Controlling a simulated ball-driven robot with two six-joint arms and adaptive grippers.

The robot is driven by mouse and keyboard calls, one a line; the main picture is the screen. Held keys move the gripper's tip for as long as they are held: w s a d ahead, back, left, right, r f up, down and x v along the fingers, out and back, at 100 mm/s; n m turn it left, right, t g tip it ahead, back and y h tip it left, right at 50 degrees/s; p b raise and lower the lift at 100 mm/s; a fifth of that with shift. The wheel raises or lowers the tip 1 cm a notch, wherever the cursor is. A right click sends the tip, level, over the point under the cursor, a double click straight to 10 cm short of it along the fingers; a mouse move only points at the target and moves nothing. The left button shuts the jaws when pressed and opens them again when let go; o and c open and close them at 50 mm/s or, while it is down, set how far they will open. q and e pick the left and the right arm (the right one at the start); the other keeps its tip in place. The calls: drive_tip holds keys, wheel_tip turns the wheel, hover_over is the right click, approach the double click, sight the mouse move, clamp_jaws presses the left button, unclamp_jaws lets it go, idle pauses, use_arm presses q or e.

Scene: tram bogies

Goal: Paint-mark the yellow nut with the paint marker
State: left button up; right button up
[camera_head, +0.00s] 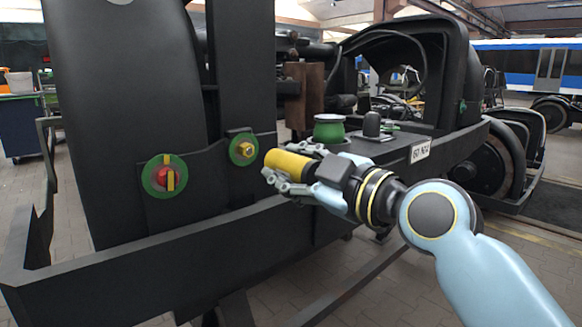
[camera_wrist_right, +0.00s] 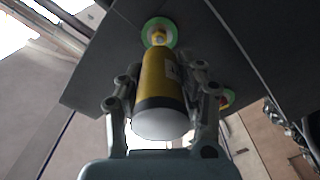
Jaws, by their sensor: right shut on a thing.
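The yellow nut (camera_head: 245,149) sits in the middle of a green disc on the dark bogie plate. In the right wrist view the nut (camera_wrist_right: 158,38) shows just beyond the far end of the paint marker. The paint marker is a yellow cylinder (camera_head: 287,163) with a dark band and a pale near end (camera_wrist_right: 162,121). My right gripper (camera_head: 282,174) is shut around it, with a finger on each side in the wrist view. The marker points toward the nut and is close to it; I cannot tell whether they touch. My left gripper is not in view.
A red nut (camera_head: 160,177) with a yellow bar sits on another green disc at left. A dark frame beam (camera_head: 130,258) runs below both discs. A green cylindrical part (camera_head: 329,129) and a black knob (camera_head: 372,125) stand on the bogie behind my right gripper.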

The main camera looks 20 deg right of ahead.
drive_tip(key=shift+b+x, duration=0.45)
drive_tip(key=shift+x, duration=2.65)
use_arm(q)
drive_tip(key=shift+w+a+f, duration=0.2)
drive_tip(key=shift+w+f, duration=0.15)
use_arm(e)
drive_tip(key=shift+w+a, duration=0.1)
drive_tip(key=shift+w, duration=0.05)
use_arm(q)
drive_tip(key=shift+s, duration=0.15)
use_arm(e)
drive_tip(key=shift+w, duration=0.15)
drive_tip(key=shift+v, duration=3)
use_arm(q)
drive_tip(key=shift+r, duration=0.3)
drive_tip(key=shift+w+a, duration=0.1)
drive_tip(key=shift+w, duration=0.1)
